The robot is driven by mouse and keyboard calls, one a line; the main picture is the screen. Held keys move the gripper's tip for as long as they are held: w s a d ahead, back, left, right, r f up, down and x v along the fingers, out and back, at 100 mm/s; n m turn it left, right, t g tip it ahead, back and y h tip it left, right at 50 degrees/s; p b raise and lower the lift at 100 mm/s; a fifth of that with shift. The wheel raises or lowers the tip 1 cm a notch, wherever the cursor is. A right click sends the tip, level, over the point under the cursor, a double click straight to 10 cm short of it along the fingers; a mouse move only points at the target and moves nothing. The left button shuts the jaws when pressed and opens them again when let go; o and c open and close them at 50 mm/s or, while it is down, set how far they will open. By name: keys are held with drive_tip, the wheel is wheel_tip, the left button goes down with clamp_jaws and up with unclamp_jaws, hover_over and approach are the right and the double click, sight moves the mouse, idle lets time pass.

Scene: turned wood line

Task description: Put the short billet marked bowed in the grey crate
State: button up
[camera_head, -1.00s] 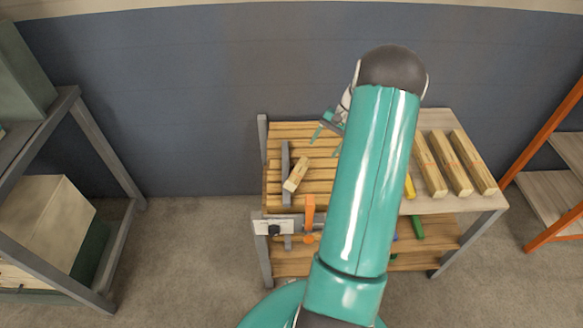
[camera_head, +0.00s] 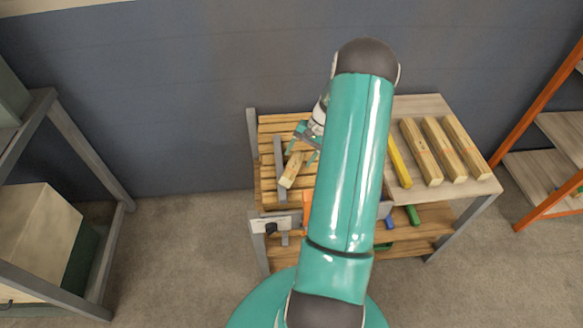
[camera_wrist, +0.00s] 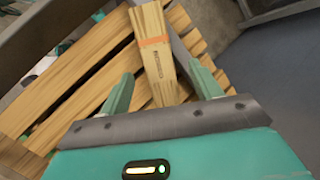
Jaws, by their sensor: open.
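A short wooden billet (camera_head: 291,170) lies on the slatted left part of the bench, beside a grey metal bar. In the wrist view the billet (camera_wrist: 156,50) has an orange band and small dark lettering too small to read. My gripper (camera_head: 303,155) is open just over this billet. In the wrist view its two teal fingers (camera_wrist: 160,92) stand one on each side of the billet, with gaps visible. I cannot tell whether the fingertips reach below its top. No grey crate can be made out for certain.
Several longer billets (camera_head: 443,150) lie on the bench's right top, with a yellow bar (camera_head: 399,162) beside them. An orange clamp (camera_head: 307,212) stands at the front. A grey-framed rack (camera_head: 60,200) is at left, an orange-framed rack (camera_head: 550,140) at right. Blue and green pieces lie below.

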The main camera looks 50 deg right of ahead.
sight(294, 165)
drive_tip(key=x, duration=0.5)
drive_tip(key=shift+s+a+f, duration=0.1)
drive_tip(key=shift+c, duration=0.4)
drive_tip(key=c, duration=1.2)
drive_tip(key=shift+o, duration=0.2)
